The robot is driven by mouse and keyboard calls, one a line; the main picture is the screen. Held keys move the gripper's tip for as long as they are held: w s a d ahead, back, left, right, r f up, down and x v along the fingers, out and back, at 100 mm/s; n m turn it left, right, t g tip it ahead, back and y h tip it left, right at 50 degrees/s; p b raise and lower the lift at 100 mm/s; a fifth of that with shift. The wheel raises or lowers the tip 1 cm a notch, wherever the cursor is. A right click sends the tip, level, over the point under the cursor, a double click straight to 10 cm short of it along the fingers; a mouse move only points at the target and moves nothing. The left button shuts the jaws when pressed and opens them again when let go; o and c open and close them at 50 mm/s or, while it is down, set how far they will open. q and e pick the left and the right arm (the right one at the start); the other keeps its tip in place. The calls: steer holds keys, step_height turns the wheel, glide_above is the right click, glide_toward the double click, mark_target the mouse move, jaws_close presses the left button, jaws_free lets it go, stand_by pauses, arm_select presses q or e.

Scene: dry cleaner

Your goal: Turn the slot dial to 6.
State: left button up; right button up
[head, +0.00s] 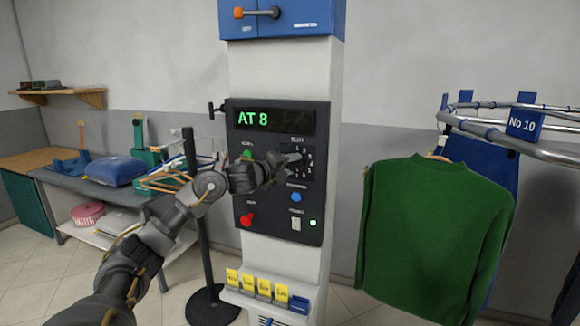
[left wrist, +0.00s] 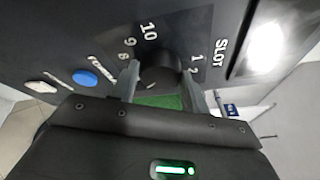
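The control panel (head: 278,215) is dark, on a white column, and its green display (head: 266,119) reads "AT 8". The slot dial (left wrist: 161,72) is a dark round knob labelled SLOT. My left gripper (head: 284,162) is at the dial, with one finger on each side of the knob. In the left wrist view the fingers (left wrist: 162,88) appear closed against its sides. My right gripper is not in view.
A blue button (head: 296,197), red knob (head: 246,220) and white switch (head: 295,224) sit below the dial. Yellow tags (head: 248,283) stand on a ledge underneath. A green sweater (head: 430,235) hangs from a rail at right. A black post (head: 196,200) stands left of the column.

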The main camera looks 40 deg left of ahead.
arm_select(q)
steer(key=o, duration=0.4)
steer(key=s+b, duration=0.1)
steer(key=s, duration=0.2)
steer(key=s+b, duration=0.2)
steer(key=s, duration=0.2)
steer(key=s+r+b, duration=0.1)
steer(key=s+b, duration=0.1)
steer(key=s, duration=0.1)
steer(key=shift+s+a, duration=0.1)
steer(key=shift+s, duration=0.25)
steer(key=shift+f, duration=0.1)
